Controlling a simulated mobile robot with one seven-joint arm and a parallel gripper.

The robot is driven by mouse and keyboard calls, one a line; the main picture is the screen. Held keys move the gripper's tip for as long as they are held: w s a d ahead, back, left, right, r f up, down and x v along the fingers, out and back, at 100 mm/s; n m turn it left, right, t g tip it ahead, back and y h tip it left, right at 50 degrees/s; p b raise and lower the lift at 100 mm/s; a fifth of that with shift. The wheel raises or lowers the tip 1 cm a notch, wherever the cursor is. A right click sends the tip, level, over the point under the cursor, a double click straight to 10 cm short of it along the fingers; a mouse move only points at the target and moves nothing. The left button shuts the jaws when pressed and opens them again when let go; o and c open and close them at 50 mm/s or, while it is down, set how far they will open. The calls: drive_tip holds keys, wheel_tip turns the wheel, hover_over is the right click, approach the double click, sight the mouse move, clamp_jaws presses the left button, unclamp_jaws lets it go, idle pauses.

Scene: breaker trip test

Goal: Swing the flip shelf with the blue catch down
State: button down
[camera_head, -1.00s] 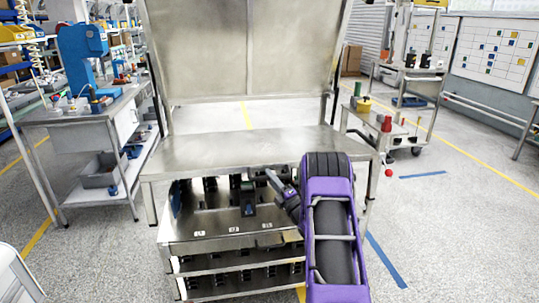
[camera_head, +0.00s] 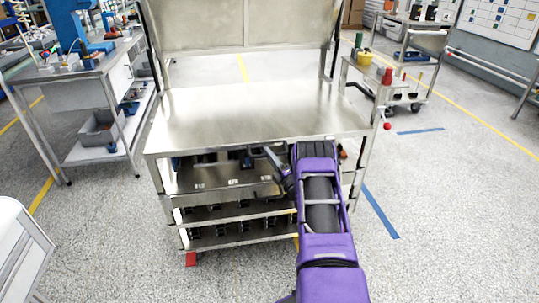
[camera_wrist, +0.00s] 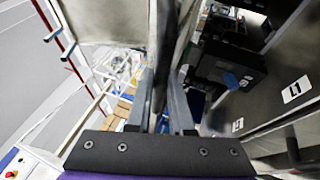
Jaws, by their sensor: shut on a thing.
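A steel cabinet bench (camera_head: 250,105) stands ahead, with an open bay under its top. Inside the bay is a steel level with small white labels (camera_head: 233,182). A blue part (camera_head: 175,162) shows at the bay's left; I cannot tell if it is the catch. In the wrist view a small blue piece (camera_wrist: 230,80) sits on a dark block, right of the fingers. My gripper (camera_head: 275,158) is at the bay's right front, just under the top's edge. In the wrist view its fingers (camera_wrist: 162,105) are shut on a thin edge, mostly hidden; I cannot tell if it is the flip shelf.
A tall steel panel (camera_head: 245,25) rises behind the bench top. Lower levels (camera_head: 235,220) hold several dark parts. A workbench (camera_head: 80,75) stands left, a cart (camera_head: 385,75) right. The floor in front is mostly clear.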

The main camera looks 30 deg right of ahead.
drive_tip(key=shift+s+a+f, duration=0.1)
drive_tip(key=shift+a+f, duration=0.05)
drive_tip(key=shift+f, duration=0.6)
drive_tip(key=c, duration=1.1)
unclamp_jaws()
drive_tip(key=shift+f, duration=0.1)
drive_tip(key=v, duration=0.5)
drive_tip(key=p+v, duration=0.1)
drive_tip(key=v, duration=1.1)
drive_tip(key=shift+s+r, duration=0.15)
drive_tip(key=shift+r, duration=0.25)
